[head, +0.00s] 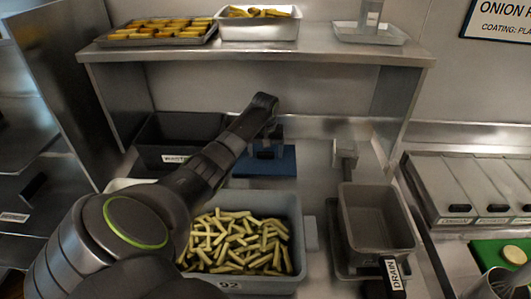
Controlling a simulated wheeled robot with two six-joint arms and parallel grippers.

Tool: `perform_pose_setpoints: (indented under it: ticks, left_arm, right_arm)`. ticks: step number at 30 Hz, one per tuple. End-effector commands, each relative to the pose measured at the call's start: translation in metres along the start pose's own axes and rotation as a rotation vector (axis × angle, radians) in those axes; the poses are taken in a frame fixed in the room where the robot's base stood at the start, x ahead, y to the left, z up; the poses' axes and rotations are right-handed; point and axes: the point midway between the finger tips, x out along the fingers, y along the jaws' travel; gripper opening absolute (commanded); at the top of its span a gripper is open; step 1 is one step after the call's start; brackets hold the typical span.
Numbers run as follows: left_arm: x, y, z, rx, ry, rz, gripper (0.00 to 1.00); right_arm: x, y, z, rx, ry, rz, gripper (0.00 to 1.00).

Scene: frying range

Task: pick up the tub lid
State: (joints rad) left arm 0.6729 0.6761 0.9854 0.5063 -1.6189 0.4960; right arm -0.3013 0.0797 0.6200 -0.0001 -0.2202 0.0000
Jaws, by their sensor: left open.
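A flat blue piece (245,168) with a dark block on top lies on the counter behind the fries tub; it may be the tub lid, but I cannot tell for sure. My left arm reaches in from the lower left and bends down over it. My left gripper (268,145) is open, at or just above the dark block; whether it touches is too small to tell. The grey tub (262,286) full of cut fries stands open in front, partly hidden by my left arm. My right gripper is not in view.
A dark bin (180,128) stands behind my left arm. A grey container (376,215) with a "DRAIN" label in front stands right of the tub. A metal shelf (260,48) with trays overhangs the back. Lidded steel bins (470,185) are at the right.

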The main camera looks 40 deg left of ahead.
Motion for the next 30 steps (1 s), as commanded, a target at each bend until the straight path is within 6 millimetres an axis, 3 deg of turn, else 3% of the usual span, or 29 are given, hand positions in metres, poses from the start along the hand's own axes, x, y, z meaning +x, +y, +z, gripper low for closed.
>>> perform_pose_setpoints:
  ticks: [7, 19, 26, 30]
  left_arm:
    - [0.002, 0.0, 0.0, 0.0, 0.0, 0.0, 0.8]
    - [0.001, 0.0, 0.0, -0.001, 0.0, 0.0, 0.28]
    - [0.0, 0.0, -0.001, -0.001, 0.001, 0.0, 0.26]
    - [-0.012, 0.0, -0.003, 0.0, 0.004, 0.001, 0.26]
  right_arm:
    - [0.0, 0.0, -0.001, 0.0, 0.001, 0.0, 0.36]
    - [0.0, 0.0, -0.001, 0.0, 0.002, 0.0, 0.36]
    - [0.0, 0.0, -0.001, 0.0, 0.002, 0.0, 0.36]
    - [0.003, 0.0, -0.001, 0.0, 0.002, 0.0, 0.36]
